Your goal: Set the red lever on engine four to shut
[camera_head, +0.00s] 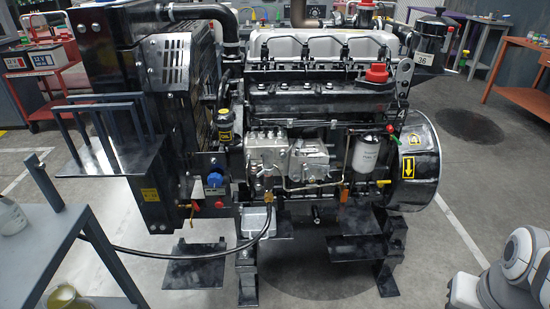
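A black and silver diesel engine (285,108) stands on black metal feet in the middle of the head view. Small red parts that could be a lever are a red tip (390,128) right of the white filter, a red handle (344,194) below the filter, and a red-and-yellow valve (189,207) at the lower left. I cannot tell which is the task's lever or its setting. My gripper is out of view.
Grey-white arm links, likely mine, show at the lower right. A grey table (45,235) stands at the front left, with a black hose running from it to the engine. Orange benches (520,65) stand at the back right. Floor is free right of the engine.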

